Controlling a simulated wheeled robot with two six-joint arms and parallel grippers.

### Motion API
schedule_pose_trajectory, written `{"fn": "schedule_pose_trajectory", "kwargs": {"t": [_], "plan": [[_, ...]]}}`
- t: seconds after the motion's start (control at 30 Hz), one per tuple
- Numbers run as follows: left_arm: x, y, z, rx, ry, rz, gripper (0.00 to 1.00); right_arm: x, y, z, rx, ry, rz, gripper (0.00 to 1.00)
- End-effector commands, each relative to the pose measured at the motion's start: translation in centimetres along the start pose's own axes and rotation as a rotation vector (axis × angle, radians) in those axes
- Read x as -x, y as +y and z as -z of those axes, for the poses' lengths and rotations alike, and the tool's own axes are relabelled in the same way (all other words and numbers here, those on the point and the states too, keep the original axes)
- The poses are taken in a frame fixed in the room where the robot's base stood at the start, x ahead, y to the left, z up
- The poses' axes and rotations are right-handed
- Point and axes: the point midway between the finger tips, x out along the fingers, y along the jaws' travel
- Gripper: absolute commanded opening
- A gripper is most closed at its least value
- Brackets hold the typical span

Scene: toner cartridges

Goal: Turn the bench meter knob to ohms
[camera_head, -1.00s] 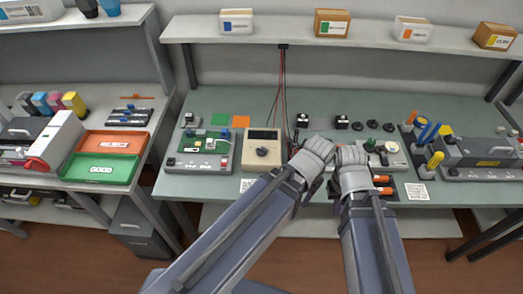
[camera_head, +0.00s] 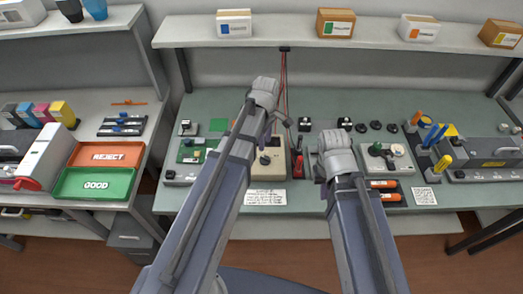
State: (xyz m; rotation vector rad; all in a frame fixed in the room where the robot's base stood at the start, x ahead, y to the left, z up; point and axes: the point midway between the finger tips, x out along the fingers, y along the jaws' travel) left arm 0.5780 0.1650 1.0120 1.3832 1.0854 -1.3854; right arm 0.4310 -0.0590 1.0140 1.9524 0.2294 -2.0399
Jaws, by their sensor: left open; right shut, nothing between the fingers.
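The bench meter (camera_head: 268,190) is a beige box on the green bench, partly covered by my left arm. Its dark round knob (camera_head: 265,160) shows just right of that arm; its pointer setting is too small to read. My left gripper (camera_head: 277,122) is over the back of the meter, beyond the knob and apart from it; its fingers are mostly hidden behind the wrist, and it is open. My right gripper (camera_head: 322,168) is to the right of the meter, shut and empty, its fingertips partly hidden by its own wrist.
Red and black probes (camera_head: 297,164) stand between the meter and my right gripper, with cables rising behind. A green circuit board (camera_head: 190,152) lies left of the meter. A soldering-type station (camera_head: 385,160) is at right. A white label card (camera_head: 266,197) lies in front.

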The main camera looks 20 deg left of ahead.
Motion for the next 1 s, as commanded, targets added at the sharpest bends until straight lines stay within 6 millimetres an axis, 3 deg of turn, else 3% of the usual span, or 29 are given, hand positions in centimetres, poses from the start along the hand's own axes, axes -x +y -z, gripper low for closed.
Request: {"fn": "schedule_pose_trajectory", "kwargs": {"t": [0.27, 0.8, 1.0], "plan": [[-0.8, 0.0, 0.0, -0.001, 0.000, 0.000, 0.42, -0.8, -0.1, 0.0, 0.000, 0.000, 0.000, 0.00], [-7.1, 0.0, -0.1, -0.003, 0.000, 0.000, 0.42, -7.0, -0.7, 0.4, -0.002, 0.000, 0.000, 0.00], [-7.9, 0.0, -0.1, -0.003, 0.000, 0.000, 0.42, -7.9, -0.8, 0.5, -0.002, 0.000, 0.000, 0.00]]}}
